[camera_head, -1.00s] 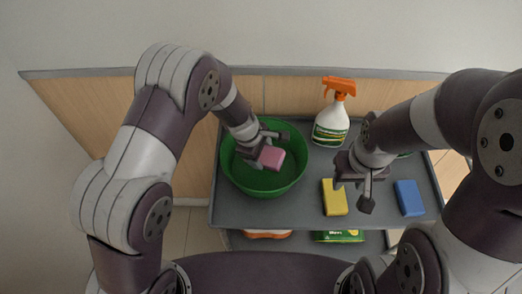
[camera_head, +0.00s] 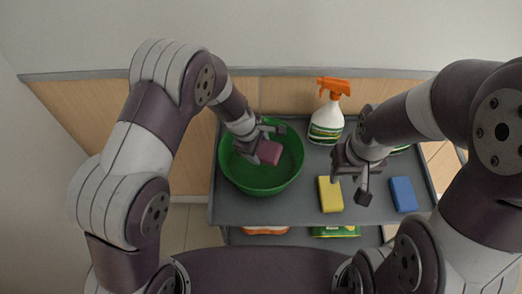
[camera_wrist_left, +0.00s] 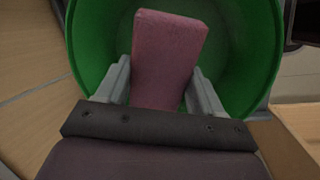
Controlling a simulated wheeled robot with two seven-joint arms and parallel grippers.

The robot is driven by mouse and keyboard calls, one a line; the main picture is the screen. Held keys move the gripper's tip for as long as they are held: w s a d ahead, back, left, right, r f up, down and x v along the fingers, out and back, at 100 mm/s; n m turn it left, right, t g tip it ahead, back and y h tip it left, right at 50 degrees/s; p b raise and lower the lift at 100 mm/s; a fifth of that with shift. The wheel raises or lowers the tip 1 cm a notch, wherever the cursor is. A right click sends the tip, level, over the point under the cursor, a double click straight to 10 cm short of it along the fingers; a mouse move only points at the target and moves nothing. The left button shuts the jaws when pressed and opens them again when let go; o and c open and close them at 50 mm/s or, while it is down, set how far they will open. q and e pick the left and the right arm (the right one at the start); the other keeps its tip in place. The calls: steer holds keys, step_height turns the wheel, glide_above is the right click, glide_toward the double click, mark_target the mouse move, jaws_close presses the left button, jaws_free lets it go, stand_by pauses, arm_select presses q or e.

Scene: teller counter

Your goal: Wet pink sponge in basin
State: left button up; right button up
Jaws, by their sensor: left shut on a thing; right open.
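The pink sponge (camera_head: 269,152) is held by my left gripper (camera_head: 262,146) over the green basin (camera_head: 260,184). The basin stands at the left end of the grey cart top. In the left wrist view the sponge (camera_wrist_left: 168,55) sits between the two fingers of the shut gripper (camera_wrist_left: 158,92), with the basin (camera_wrist_left: 250,50) around it. The sponge looks darker than before. I cannot tell whether it touches the basin's inside. My right gripper (camera_head: 348,190) is open and empty, above the cart just right of the yellow sponge.
A yellow sponge (camera_head: 330,197) and a blue sponge (camera_head: 403,194) lie on the cart top (camera_head: 285,208). A spray bottle (camera_head: 328,120) with an orange head stands at the back. More items sit on the lower shelf. The front middle of the top is clear.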

arm_select(q)
steer(key=shift+r+p, duration=2.85)
steer(key=shift+r, duration=0.55)
step_height(320, 180, up, 4)
steer(key=p, duration=0.3)
steer(key=shift+p, duration=0.4)
